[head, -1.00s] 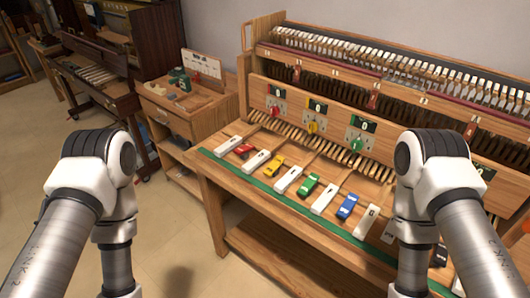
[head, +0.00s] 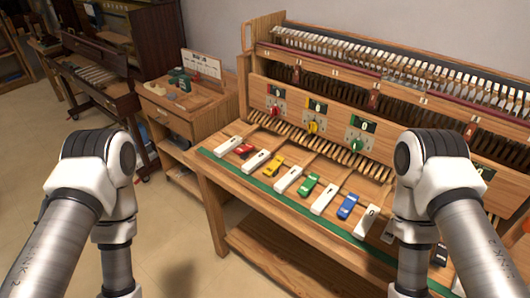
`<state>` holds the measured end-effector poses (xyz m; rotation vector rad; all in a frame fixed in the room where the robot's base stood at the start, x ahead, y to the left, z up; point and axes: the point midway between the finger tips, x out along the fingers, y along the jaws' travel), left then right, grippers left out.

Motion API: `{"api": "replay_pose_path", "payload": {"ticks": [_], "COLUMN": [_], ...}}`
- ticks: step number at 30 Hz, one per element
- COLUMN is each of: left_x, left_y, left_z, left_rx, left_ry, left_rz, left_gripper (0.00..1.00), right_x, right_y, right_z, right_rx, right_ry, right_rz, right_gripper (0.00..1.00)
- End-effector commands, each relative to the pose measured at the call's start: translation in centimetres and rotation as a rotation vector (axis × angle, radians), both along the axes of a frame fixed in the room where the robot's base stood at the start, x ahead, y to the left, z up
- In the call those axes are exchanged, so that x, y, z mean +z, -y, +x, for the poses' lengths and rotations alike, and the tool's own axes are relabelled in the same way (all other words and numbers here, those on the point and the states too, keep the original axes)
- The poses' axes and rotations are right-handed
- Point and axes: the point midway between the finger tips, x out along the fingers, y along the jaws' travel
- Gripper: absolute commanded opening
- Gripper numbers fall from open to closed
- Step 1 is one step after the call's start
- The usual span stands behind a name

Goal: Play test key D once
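A row of white test keys runs along the front of the wooden piano-action bench, among them a far-left key (head: 227,144), a second key (head: 256,161), a third key (head: 288,179), a fourth key (head: 323,198) and a fifth key (head: 366,222). Their letters are too small to read, so I cannot tell which is D. Coloured blocks sit between them: red (head: 243,151), yellow (head: 273,166), green (head: 309,185) and blue (head: 347,206). Both my arms hang in front of the bench. My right arm hides part of the row's right end. Neither gripper shows.
A green strip (head: 261,184) edges the bench front. Red, yellow and green knobs (head: 313,127) sit on the upright panel behind the keys. A small wooden side table (head: 165,113) and a dark piano (head: 97,73) stand to the left. The floor at lower left is clear.

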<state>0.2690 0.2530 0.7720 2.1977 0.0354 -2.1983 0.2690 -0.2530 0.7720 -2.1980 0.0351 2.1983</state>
Motion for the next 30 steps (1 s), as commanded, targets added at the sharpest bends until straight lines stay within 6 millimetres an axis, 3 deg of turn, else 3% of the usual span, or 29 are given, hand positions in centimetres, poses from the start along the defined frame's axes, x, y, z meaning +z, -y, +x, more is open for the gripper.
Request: {"api": "replay_pose_path", "payload": {"ticks": [8, 9, 13, 30], "left_x": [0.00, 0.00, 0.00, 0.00], "left_y": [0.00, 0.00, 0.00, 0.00], "left_z": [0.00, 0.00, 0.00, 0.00], "left_rx": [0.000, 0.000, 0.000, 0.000], "left_ry": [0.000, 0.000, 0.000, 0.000], "left_rz": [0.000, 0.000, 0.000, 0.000], "left_gripper": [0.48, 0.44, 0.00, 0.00], "right_x": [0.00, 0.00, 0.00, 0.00], "right_y": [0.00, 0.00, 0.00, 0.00], "right_z": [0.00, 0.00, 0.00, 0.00], "right_rx": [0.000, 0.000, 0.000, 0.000], "right_ry": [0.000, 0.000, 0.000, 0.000], "right_rz": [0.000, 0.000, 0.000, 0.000], "right_gripper": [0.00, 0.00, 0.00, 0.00]}}
